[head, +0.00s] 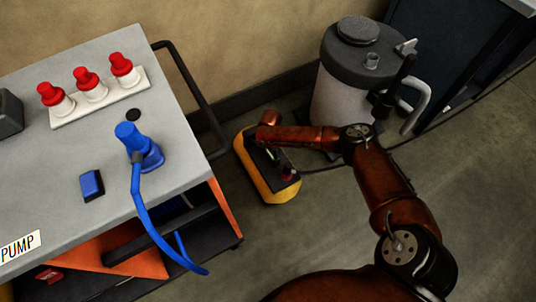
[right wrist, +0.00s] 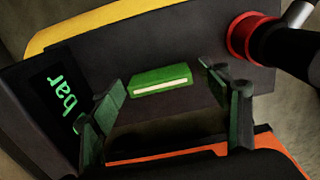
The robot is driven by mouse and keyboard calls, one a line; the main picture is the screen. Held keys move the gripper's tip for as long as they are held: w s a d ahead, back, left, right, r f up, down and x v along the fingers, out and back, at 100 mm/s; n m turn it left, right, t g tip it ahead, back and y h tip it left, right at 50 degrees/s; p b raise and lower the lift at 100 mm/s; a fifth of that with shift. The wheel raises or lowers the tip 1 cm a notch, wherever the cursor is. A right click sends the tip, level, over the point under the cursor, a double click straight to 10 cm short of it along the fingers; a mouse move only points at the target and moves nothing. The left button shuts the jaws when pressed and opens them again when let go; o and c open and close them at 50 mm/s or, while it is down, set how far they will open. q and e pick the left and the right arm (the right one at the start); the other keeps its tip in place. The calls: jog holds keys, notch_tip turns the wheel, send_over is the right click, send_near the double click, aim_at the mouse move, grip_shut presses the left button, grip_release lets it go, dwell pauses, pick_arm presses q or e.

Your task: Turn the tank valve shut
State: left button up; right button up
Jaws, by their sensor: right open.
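A grey tank (head: 343,95) with a dark lid stands on the floor at the back in the head view. A grey lever-like fitting (head: 406,46) and a dark upright part are at its upper right; I cannot tell which is the valve. My right gripper (right wrist: 167,92) is open and empty. Its fingers are either side of a green switch with a pale bar (right wrist: 161,80) on a yellow and black unit (right wrist: 145,17). I cannot tell whether they touch it. In the head view the unit (head: 279,188) is on the floor, partly under my right arm. My left gripper is out of view.
A grey cart (head: 60,130) at left carries red-capped fittings (head: 90,84), a blue connector with a cable (head: 140,145) and a blue block (head: 92,185). A "bar" display (right wrist: 68,100) and a red ring (right wrist: 245,38) are on the unit.

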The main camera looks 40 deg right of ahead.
jog(key=shift+c, duration=0.3)
jog(key=c, duration=1.1)
